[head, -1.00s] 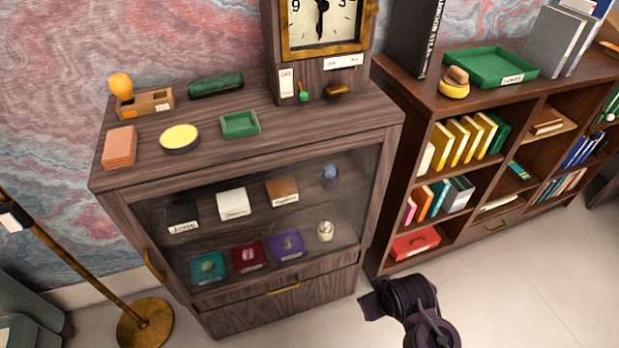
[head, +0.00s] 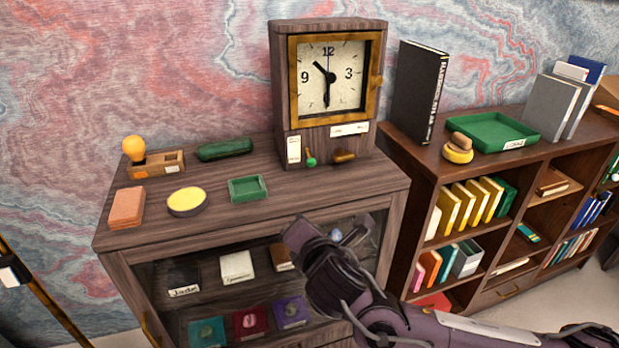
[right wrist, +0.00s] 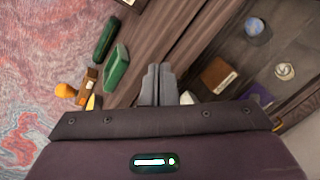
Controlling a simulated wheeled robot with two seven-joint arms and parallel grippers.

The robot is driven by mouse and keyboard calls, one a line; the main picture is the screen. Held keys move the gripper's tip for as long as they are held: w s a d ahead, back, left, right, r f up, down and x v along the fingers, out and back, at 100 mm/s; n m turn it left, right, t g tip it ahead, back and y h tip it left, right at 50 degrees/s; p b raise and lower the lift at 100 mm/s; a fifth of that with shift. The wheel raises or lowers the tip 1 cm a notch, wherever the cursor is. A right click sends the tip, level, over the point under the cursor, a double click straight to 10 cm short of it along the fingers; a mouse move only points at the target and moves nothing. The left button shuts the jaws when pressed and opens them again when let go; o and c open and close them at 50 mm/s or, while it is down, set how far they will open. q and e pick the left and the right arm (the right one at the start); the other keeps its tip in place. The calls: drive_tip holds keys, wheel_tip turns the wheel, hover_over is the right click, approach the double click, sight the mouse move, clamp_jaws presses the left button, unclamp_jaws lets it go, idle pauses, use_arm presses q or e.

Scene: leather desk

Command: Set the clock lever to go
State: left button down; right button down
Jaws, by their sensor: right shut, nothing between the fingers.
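The wooden clock (head: 281,100) stands upright at the back right of the cabinet top, its white dial in a brass-coloured frame. A small lever with a green knob (head: 311,161) sticks out low on its front, beside an upright white label (head: 293,149). A brown handle (head: 344,156) is to its right, under another label; I cannot read either label. My right gripper is in front of the cabinet, below and apart from the clock. Its fingers (right wrist: 158,74) are shut and empty in the right wrist view, where the clock does not show.
On the cabinet top lie a green tray (head: 248,181), a yellow round dish (head: 187,202), orange blocks (head: 126,208), a green case (head: 225,149) and a wooden holder (head: 165,164) with an orange bulb. A bookshelf (head: 405,140) stands at right.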

sight(310, 186)
drive_tip(key=w+d+r+n, duration=0.1)
drive_tip(key=w+d+r+n+t, duration=0.1)
drive_tip(key=w+d+r+n, duration=0.1)
drive_tip(key=w+n, duration=0.1)
drive_tip(key=shift+w+t, duration=0.1)
drive_tip(key=shift+t, duration=0.3)
drive_tip(key=p+x, duration=0.4)
drive_tip(key=x, duration=0.4)
drive_tip(key=shift+w, duration=0.1)
drive_tip(key=shift+x, duration=0.9)
